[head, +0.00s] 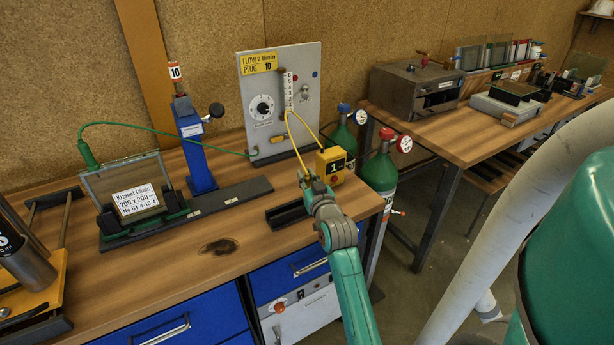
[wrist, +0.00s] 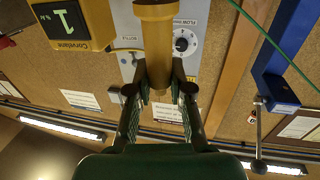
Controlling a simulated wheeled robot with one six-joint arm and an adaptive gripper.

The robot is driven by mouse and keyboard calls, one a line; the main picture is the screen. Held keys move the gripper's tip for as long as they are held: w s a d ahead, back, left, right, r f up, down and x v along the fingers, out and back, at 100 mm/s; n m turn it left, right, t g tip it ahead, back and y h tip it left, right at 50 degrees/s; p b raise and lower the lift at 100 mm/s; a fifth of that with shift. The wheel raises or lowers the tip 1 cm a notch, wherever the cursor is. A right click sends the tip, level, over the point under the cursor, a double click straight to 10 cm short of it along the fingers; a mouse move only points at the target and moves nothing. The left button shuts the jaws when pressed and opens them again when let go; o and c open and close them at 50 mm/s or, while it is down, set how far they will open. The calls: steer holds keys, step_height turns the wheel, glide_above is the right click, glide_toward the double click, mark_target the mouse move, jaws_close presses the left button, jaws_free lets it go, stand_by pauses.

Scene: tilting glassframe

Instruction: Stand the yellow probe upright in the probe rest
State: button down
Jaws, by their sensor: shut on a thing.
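My gripper (head: 306,184) is shut on the yellow probe (head: 297,150), above the right end of the bench. In the wrist view, the gripper's fingers (wrist: 159,82) close on both sides of the thick yellow probe body (wrist: 157,45). A thin yellow cable arches beside the probe to a yellow box marked 1 (head: 334,166), which also shows in the wrist view (wrist: 75,25). A low dark channel-shaped holder (head: 287,215) lies on the bench left of my gripper; I cannot tell whether it is the probe rest.
A grey flow panel (head: 270,135) stands behind my gripper. A labelled glass frame (head: 130,188) and a blue stand (head: 195,150) are farther left. Green gas bottles (head: 381,172) stand beside the bench's right end. The bench front (head: 240,268) is mostly clear.

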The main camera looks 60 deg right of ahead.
steer(key=shift+f, duration=0.95)
steer(key=c, duration=1)
jaws_free()
steer(key=v, duration=1.2)
